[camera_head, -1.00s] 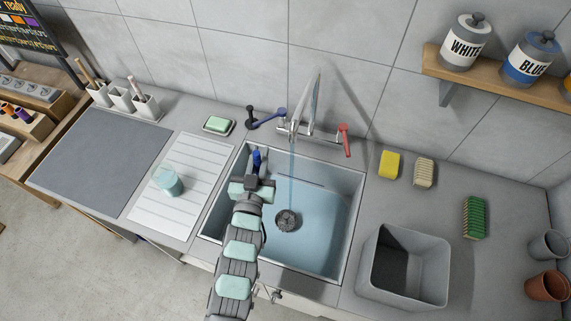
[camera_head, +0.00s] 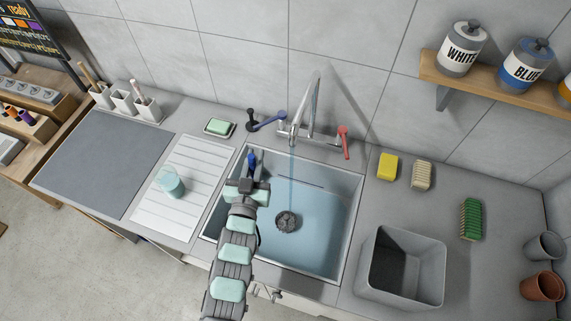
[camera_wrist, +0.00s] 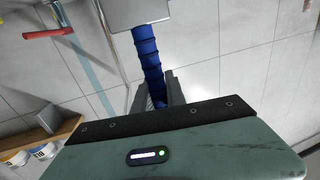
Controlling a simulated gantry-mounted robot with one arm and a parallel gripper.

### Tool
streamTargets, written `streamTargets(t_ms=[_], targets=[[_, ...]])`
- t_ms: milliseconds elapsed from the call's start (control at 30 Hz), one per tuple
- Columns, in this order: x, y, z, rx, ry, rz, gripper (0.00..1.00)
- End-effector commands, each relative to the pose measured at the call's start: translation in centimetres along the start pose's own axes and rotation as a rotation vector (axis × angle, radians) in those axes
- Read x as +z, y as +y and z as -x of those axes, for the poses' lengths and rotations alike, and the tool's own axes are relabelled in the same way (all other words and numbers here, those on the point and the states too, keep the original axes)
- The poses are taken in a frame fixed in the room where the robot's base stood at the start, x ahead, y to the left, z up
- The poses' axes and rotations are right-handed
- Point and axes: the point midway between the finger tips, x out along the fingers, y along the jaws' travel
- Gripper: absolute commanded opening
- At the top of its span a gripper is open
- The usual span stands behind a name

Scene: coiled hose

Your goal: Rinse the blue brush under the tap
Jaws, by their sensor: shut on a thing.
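My gripper (camera_head: 248,182) is over the left part of the sink (camera_head: 357,215), shut on the blue brush (camera_head: 251,160). In the wrist view, the brush's ridged blue handle (camera_wrist: 147,50) stands between my gripper's dark fingers (camera_wrist: 157,92). A pale grey block (camera_wrist: 142,12) is at the handle's far end, cut off by the frame edge. The tap (camera_head: 312,105) stands behind the sink, and a thin stream of water (camera_head: 292,170) falls from it. The brush is left of the stream, apart from it. The tap has a red lever (camera_head: 344,142) and a blue lever (camera_head: 268,121).
A white ribbed drainboard (camera_head: 195,150) with a teal cup (camera_head: 170,183) lies left of the sink. A soap dish (camera_head: 219,128) sits behind. Right are a yellow sponge (camera_head: 388,166), other scrubbers and a grey bin (camera_head: 402,268). A shelf (camera_head: 500,82) holds jars.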

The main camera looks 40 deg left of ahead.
Motion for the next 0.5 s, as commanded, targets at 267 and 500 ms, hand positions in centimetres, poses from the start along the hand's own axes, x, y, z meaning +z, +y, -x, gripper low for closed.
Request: streamTargets(t_ms=[267,500], targets=[[-2.1,-1.8,1.1,-0.002,-0.003,0.000,0.00],[-3.0,-2.8,1.8,0.000,-0.002,0.001,0.00]])
